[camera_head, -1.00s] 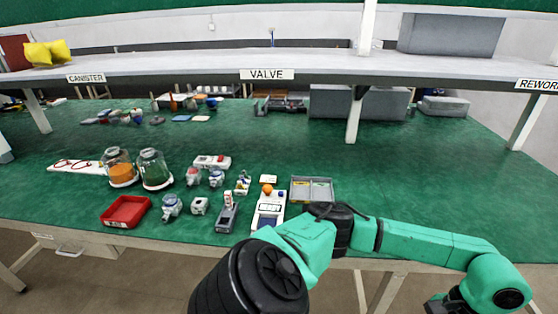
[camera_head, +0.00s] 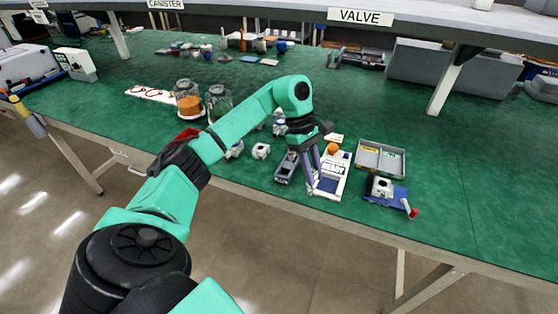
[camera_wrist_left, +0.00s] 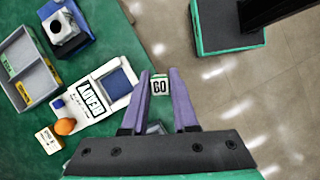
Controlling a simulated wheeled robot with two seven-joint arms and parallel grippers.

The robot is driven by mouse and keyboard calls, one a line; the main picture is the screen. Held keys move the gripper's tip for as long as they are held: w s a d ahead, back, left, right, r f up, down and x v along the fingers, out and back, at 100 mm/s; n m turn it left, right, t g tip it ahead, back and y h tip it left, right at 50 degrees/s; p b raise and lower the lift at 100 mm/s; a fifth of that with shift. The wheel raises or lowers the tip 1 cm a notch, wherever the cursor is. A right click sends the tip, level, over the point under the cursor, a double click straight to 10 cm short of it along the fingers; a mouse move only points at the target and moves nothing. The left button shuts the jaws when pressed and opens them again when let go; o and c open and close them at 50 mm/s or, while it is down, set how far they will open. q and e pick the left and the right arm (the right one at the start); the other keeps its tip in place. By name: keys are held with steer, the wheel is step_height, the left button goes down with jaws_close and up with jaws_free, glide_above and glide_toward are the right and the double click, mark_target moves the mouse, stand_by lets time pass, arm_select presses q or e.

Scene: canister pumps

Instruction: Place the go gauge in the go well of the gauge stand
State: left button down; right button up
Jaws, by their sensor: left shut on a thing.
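My left gripper (camera_head: 312,180) reaches down over the front of the bench, beside the white READY board (camera_head: 331,188). In the left wrist view its two purple fingers (camera_wrist_left: 159,92) are shut on a small white block marked GO, the go gauge (camera_wrist_left: 160,86). In the head view I cannot make the gauge out at the fingertips. A grey holder (camera_head: 286,172), which looks like the gauge stand, sits just left of the fingers, partly hidden by them. Its wells cannot be told apart, and I do not see it clearly in the wrist view. My right gripper is not in view.
The READY board carries an orange ball (camera_head: 333,148) and a blue pad. Right of it are a grey two-compartment tray (camera_head: 403,160) and a blue fixture (camera_head: 398,193) with a red-tipped lever. White pump parts (camera_head: 261,151) and jars (camera_head: 188,100) stand left.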

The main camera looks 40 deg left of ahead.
arm_select(q)
steer(key=w+a+r+n+t+y+b, duration=0.1)
steer(key=w+a+r+n+t+y, duration=0.2)
steer(key=a+r+n, duration=0.5)
step_height(320, 180, up, 6)
steer(key=n+t+y+b, duration=0.1)
steer(key=n+t+y, duration=0.15)
steer(key=n, duration=1.25)
glide_above(288, 168)
steer(key=s, duration=0.2)
steer(key=shift+g+y, duration=0.35)
step_height(288, 168, down, 20)
steer(key=shift+r+b, duration=0.1)
steer(key=shift+b, duration=0.75)
steer(key=c, duration=0.7)
jaws_free()
